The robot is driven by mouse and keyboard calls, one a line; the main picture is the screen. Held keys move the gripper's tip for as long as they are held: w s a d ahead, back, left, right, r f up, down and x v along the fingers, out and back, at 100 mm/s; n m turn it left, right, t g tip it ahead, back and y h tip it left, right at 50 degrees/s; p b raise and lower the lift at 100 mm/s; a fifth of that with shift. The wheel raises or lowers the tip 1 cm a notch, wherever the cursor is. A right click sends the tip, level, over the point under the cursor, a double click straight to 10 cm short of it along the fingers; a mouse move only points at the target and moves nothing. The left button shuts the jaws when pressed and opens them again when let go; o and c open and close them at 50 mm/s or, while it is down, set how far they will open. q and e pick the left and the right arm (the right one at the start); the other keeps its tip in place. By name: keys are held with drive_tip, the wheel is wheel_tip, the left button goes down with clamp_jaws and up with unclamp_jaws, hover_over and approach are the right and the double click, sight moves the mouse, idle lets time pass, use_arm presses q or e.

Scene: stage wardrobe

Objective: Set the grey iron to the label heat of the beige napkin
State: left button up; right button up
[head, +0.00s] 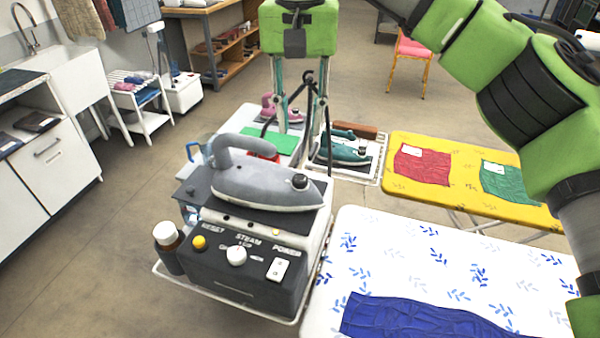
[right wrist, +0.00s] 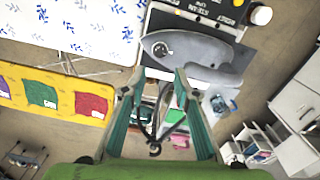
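The grey iron (head: 265,185) lies on a steam station (head: 240,265) with a yellow reset button (head: 199,242), a white steam knob (head: 236,256) and a white power switch (head: 278,268). A dark round dial (head: 300,181) sits at the iron's front end; it also shows in the right wrist view (right wrist: 162,49). Its marks are too small to read. My right gripper (head: 302,128) is open and empty, upright behind the iron in the head view. In the right wrist view its fingertips (right wrist: 160,73) are apart, just below the iron. No beige napkin is recognisable. My left gripper is not in view.
A blue cloth (head: 420,318) lies on the white patterned board (head: 400,250). Red (head: 422,165) and green (head: 505,182) labelled napkins lie on the yellow board (head: 400,195). Pink (head: 285,110) and teal (head: 343,150) irons stand behind.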

sight(300, 178)
wheel_tip(300, 178, down, 12)
drive_tip(key=shift+r+p, duration=0.1)
drive_tip(key=shift+p, duration=0.9)
clamp_jaws()
